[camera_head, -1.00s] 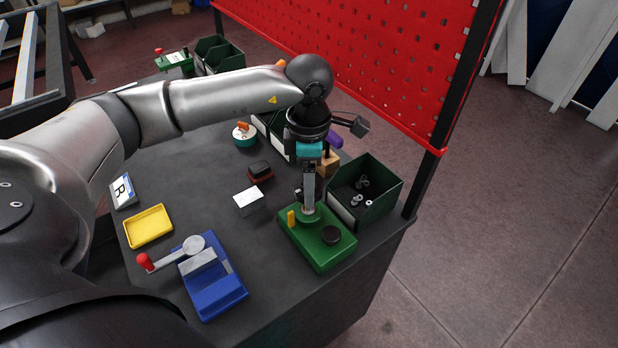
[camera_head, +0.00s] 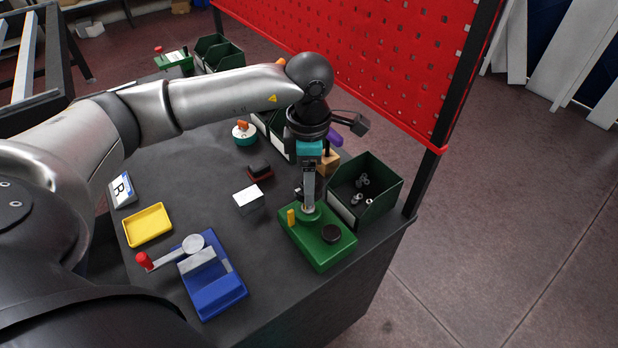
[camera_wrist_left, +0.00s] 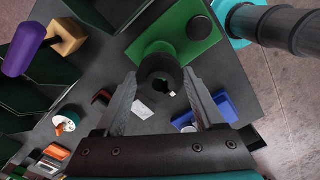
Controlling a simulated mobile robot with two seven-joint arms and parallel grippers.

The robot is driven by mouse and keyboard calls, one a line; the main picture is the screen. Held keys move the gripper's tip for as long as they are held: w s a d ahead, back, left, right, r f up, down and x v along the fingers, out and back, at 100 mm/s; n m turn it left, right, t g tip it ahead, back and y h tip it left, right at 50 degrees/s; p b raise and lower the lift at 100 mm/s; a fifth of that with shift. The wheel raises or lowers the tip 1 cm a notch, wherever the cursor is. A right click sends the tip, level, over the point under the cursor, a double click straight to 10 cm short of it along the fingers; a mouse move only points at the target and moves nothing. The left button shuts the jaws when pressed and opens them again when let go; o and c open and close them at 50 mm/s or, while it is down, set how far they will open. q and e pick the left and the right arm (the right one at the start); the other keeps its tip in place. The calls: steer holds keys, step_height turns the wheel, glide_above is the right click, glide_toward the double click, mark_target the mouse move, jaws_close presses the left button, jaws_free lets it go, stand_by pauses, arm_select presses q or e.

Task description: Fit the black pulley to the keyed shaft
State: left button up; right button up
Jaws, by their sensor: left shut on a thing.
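My left gripper (camera_head: 308,207) is low over the green fixture (camera_head: 322,250), at the end with the yellow peg (camera_head: 291,217). In the left wrist view its fingers (camera_wrist_left: 162,90) are shut on the black pulley (camera_wrist_left: 158,68), a dark round part with a notched bore. The pulley overlaps the green fixture in that view. A separate black disc (camera_head: 331,233) lies on the fixture's near right part. The keyed shaft is not clearly visible, so I cannot tell whether the pulley is around it or above it. My right gripper is not in view.
A dark green bin (camera_head: 388,190) with several small metal parts stands right beside the fixture. A red pegboard (camera_head: 350,60) stands behind.

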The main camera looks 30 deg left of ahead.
arm_select(q)
steer(key=shift+f+b, duration=0.35)
steer(key=shift+b, duration=0.35)
stand_by(1.7)
steer(key=shift+f+b, duration=1.9)
steer(key=shift+f, duration=0.3)
stand_by(1.0)
stand_by(0.4)
steer(key=o, duration=1.5)
step_height(320, 180, up, 15)
steer(key=shift+r+p, duration=0.15)
steer(key=shift+p, duration=0.45)
